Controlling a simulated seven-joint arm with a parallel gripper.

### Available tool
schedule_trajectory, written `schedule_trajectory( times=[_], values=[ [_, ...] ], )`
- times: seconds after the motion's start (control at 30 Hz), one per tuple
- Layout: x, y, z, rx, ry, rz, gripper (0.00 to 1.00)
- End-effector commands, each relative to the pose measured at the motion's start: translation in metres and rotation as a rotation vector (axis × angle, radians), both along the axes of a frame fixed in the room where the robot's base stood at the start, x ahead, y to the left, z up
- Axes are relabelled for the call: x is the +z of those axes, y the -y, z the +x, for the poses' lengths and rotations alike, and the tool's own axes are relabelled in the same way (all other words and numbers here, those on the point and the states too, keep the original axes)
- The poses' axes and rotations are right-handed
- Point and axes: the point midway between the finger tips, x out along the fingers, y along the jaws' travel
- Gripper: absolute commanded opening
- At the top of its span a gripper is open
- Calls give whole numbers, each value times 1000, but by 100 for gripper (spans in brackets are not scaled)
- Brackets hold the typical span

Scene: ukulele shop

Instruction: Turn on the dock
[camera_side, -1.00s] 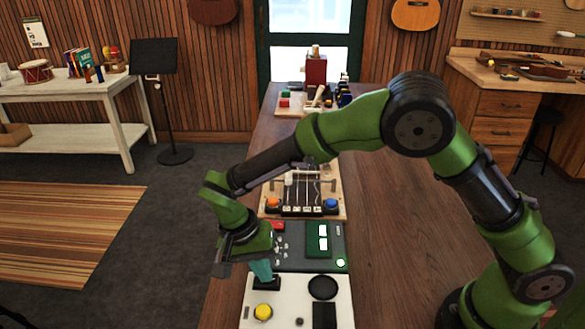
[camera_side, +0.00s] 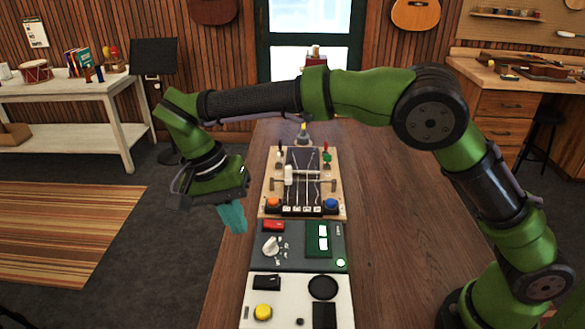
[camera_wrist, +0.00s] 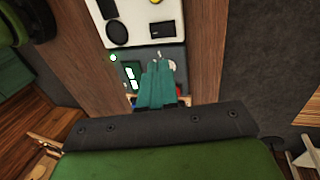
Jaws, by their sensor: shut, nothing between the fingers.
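I cannot tell for sure which unit is the dock. A white panel (camera_side: 290,311) lies nearest on the table, with a black switch (camera_side: 267,282), a yellow button (camera_side: 263,312) and a black round pad (camera_side: 322,287). Beyond it is a dark grey panel (camera_side: 300,262) with a red switch (camera_side: 273,225), a pale knob (camera_side: 270,245), a lit green-framed display (camera_side: 317,238) and a glowing green light (camera_side: 340,262). My gripper (camera_side: 237,230), with teal fingers, is shut and empty, raised left of the grey panel. In the wrist view its fingers (camera_wrist: 157,66) partly cover the grey panel.
A wooden board (camera_side: 340,190) with an orange button, a blue button and a slider stands beyond the grey panel. The table's right side (camera_side: 390,220) is clear. A striped rug (camera_side: 70,235) lies on the floor at left.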

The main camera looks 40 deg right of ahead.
Motion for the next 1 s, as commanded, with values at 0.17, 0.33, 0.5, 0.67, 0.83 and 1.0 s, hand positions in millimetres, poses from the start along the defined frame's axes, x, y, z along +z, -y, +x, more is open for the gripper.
schedule_trajectory(
  times=[0.17, 0.33, 0.5, 0.67, 0.83, 1.0],
  values=[
    [1, 0, 0, -1, 0, 0, 0],
    [1, 0, 0, 0, 0, 0, 0],
    [5, 6, -10, 3, 2, 5, 0],
    [5, 6, -11, 5, 3, 5, 0],
    [3, 7, -11, 5, 3, 5, 0],
    [-14, 11, -15, 6, 0, 3, 0]
  ],
)
